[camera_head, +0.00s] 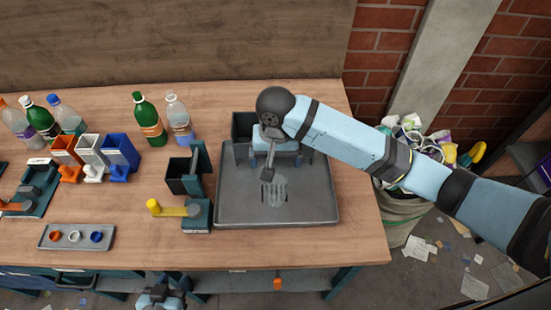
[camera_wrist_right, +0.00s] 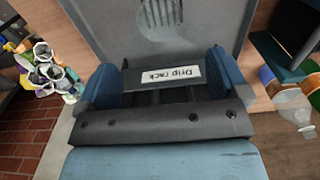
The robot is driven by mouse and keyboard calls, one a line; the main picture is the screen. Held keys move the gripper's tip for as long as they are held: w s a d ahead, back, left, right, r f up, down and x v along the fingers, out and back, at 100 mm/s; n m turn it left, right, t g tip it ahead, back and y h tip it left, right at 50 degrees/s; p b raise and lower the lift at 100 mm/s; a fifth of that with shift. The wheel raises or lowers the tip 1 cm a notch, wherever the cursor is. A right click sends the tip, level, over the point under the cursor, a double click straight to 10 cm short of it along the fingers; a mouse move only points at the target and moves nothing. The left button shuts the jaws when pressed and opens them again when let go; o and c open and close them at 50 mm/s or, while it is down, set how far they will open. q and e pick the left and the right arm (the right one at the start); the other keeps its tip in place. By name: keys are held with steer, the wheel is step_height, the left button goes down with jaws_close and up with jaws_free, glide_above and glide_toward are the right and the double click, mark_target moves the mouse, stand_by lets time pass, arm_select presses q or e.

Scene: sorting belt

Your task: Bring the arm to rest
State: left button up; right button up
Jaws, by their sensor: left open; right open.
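My right gripper (camera_head: 272,150) is above the back part of a grey tray (camera_head: 230,205) with a slotted drain, in the head view. In the right wrist view its two blue fingers (camera_wrist_right: 160,80) stand wide apart, with nothing seen held between them. A dark drip rack (camera_head: 243,125) sits at the back of the tray, partly hidden by the gripper. Its "Drip rack" label (camera_wrist_right: 167,76) shows between the fingers; I cannot tell whether they touch it. My left gripper (camera_head: 160,299) is at the bottom edge, in front of the table, cut off by the frame, and looks open.
Left of the tray stand a dark bin device with a yellow lever (camera_head: 175,209), a green bottle (camera_head: 149,119) and a clear bottle (camera_head: 179,120). Further left are orange, white and blue holders (camera_head: 121,153) and a small cap tray (camera_head: 76,237). A waste sack (camera_head: 402,213) stands right of the table.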

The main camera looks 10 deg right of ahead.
steer(key=s+f+n+t+y, duration=0.2)
steer(key=s+f+n+y, duration=0.15)
steer(key=s, duration=0.75)
steer(key=s+d+f+t+h, duration=0.1)
steer(key=s+d+t+h, duration=0.15)
steer(key=s+d, duration=1.2)
steer(key=w+a+f+t+p, duration=0.1)
steer(key=w+f, duration=0.1)
steer(key=w+a+f+n+t+y+p, duration=0.1)
steer(key=w+a+f+t, duration=0.1)
steer(key=f, duration=0.1)
steer(key=w+a+f+t+p, duration=0.1)
steer(key=w+f+t+p, duration=0.1)
steer(key=w+f, duration=0.1)
steer(key=shift+w+a+f+n+y, duration=0.1)
steer(key=shift+a+f+n+y, duration=0.15)
steer(key=shift+n+y, duration=0.1)
steer(key=shift+a+f+t, duration=0.3)
steer(key=shift+f+t, duration=0.15)
steer(key=shift+t, duration=0.2)
steer(key=shift+f+y, duration=0.1)
steer(key=shift+y, duration=0.15)
